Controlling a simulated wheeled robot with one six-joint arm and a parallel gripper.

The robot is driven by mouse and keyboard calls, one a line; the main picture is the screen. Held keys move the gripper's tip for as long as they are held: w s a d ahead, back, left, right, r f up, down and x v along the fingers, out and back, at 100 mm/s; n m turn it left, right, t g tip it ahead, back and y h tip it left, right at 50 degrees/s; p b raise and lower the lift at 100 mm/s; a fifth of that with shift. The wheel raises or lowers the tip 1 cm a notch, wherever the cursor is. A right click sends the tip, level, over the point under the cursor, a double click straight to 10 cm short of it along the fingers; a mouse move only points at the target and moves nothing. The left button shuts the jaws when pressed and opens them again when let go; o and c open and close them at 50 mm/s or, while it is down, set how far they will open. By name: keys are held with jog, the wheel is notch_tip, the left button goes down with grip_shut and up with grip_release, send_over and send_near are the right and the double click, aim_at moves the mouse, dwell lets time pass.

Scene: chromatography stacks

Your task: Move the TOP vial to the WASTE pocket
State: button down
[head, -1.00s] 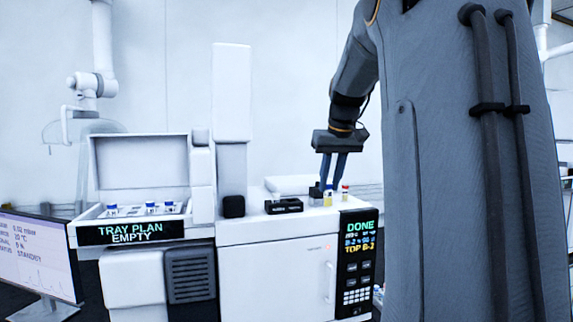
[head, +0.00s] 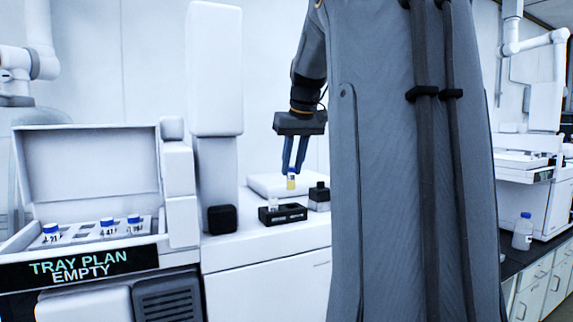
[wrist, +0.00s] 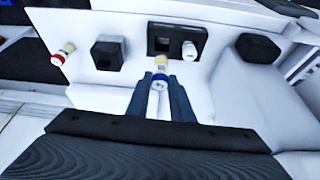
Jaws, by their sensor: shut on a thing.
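My gripper (head: 292,172) is shut on a small vial with yellow contents (head: 291,182). The vial hangs upright between the blue fingers, above the white bench top and behind the black rack (head: 296,216) in the head view. In the wrist view the gripper (wrist: 160,92) holds the vial (wrist: 160,66) just short of the rack (wrist: 203,34). The rack shows an empty square pocket (wrist: 162,44) and a white-capped vial (wrist: 190,50) beside it. Any pocket label is unreadable. The lower part of the held vial is partly hidden in the wrist view.
A black block (head: 222,219) is left of the rack. An open tray (head: 150,222) with blue-capped vials has a sign (head: 80,263) reading TRAY PLAN EMPTY. A white column (head: 215,70) rises behind.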

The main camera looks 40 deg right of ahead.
aim_at(293, 188)
jog(key=shift+f+b, duration=1.85)
jog(key=shift+f, duration=0.2)
jog(key=shift+s+r+p, duration=0.15)
jog(key=shift+p, duration=0.4)
jog(key=shift+f, duration=0.25)
jog(key=shift+f+b, duration=0.7)
jog(key=shift+f, duration=0.3)
jog(key=shift+f, duration=0.3)
jog(key=shift+f+b, duration=0.3)
jog(key=shift+f, duration=0.15)
jog(key=c, duration=1.5)
grip_release()
